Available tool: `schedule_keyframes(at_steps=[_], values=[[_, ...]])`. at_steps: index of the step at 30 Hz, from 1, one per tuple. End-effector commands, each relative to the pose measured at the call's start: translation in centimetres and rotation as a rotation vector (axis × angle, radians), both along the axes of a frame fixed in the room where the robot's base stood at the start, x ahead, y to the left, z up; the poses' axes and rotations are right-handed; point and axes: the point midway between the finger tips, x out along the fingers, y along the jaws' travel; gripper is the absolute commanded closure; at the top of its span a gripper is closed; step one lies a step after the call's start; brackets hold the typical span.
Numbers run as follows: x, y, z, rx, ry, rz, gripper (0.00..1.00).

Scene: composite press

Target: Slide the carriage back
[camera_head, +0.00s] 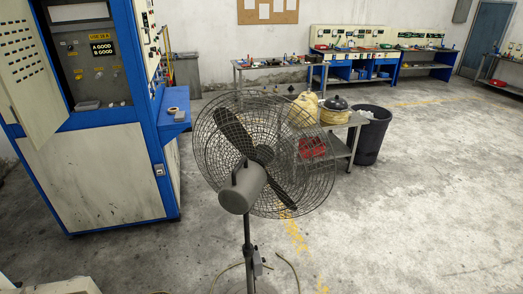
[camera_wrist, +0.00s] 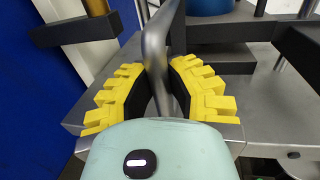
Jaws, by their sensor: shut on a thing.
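In the wrist view, my gripper (camera_wrist: 157,88) has yellow segmented fingers with dark inner pads. The fingers are on either side of a bent grey metal handle (camera_wrist: 155,45) and are shut on it. The handle rises between them and leans to the right at its top. Grey metal plates (camera_wrist: 265,95) lie behind and to the right of the fingers, but I cannot tell which of them belong to the carriage. The lower end of the handle is hidden by my gripper's pale green body. The head view shows neither my gripper nor the handle.
In the wrist view, a blue panel (camera_wrist: 35,85) stands at left and dark metal blocks (camera_wrist: 220,57) lie behind the handle. In the head view, a fan (camera_head: 262,155) stands centrally, a blue-and-white cabinet (camera_head: 95,170) at left, and open floor (camera_head: 420,200) at right.

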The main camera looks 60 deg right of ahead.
Motion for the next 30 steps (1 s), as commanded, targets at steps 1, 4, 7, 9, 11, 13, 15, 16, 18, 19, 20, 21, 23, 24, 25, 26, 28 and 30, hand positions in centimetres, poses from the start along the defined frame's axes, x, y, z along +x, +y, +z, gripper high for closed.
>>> schedule_keyframes(at_steps=[1,4,7,9,11,13,15,16,18,19,20,21,23,24,25,26,28,30], values=[[-0.5,0.2,-0.1,0.000,0.004,0.013,1.00],[-0.6,0.2,-0.1,-0.001,0.005,0.015,0.80],[-0.5,0.2,-0.1,0.000,0.004,0.014,0.70],[-0.5,0.1,-0.1,0.000,0.004,0.013,0.62],[-0.4,0.1,-0.1,0.000,0.004,0.011,0.56],[-0.4,0.1,-0.1,0.000,0.004,0.011,0.52],[-0.4,0.1,-0.1,0.000,0.004,0.010,0.52],[-0.4,0.1,-0.1,0.000,0.004,0.009,0.52],[-0.3,0.1,-0.1,0.000,0.004,0.009,0.52],[-0.3,0.1,-0.1,0.001,0.003,0.009,0.52],[-0.3,0.1,-0.1,0.001,0.003,0.008,0.52],[-0.3,0.0,-0.1,0.001,0.003,0.008,0.52],[-0.4,-0.2,0.0,0.001,0.003,0.008,0.52],[-0.5,-0.3,0.0,0.003,0.002,0.008,0.52],[-0.6,-0.5,0.0,0.004,0.002,0.007,0.52],[-0.7,-0.7,0.0,0.003,0.002,0.007,0.52],[-0.9,-1.2,0.0,0.002,0.002,0.007,0.52],[-1.4,-1.9,-0.1,0.002,0.003,0.010,0.52]])
